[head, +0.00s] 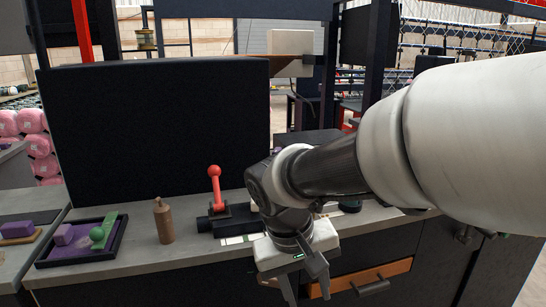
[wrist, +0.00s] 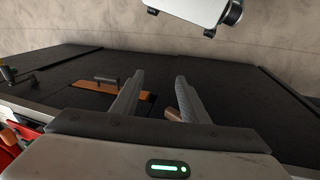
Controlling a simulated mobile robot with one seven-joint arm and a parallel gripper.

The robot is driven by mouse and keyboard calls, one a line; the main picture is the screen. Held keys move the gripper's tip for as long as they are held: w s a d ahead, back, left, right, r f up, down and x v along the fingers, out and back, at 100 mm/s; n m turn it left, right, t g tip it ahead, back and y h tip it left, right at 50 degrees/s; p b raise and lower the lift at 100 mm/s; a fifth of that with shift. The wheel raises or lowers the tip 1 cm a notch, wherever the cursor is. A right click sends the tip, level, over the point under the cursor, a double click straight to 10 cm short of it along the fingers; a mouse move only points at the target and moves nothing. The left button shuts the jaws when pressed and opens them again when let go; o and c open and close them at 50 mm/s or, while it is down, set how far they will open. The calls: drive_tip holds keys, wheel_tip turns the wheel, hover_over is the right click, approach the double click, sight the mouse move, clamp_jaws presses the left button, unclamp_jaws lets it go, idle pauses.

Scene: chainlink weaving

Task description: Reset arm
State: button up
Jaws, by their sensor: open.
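My gripper (head: 306,287) hangs at the front edge of the grey counter (head: 205,244), in front of the dark cabinet. It points downward and its two fingers are apart. In the wrist view the open fingers (wrist: 159,82) show with nothing between them. An orange-fronted drawer (head: 346,280) with a dark handle is just right of my gripper in the head view. The drawer also shows left of the fingers in the wrist view (wrist: 92,89). My arm comes in from the right and hides part of the counter.
On the counter stand a black tray (head: 118,243) with purple and green pieces, a brown bottle (head: 164,221) and a black device with a red-knobbed lever (head: 215,186). A large black panel (head: 155,125) rises behind them. Pink rolls (head: 38,145) are stacked at far left.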

drive_tip(key=s+d+r+m+t+y, duration=0.2)
drive_tip(key=s+d+r+t, duration=0.2)
drive_tip(key=s+d+r, duration=0.4)
wheel_tip(320, 180, up, 19)
drive_tip(key=p, duration=2)
drive_tip(key=shift+s+y, duration=0.15)
drive_tip(key=shift+y, duration=0.15)
drive_tip(key=shift+a+f, duration=0.1)
drive_tip(key=shift+f, duration=0.05)
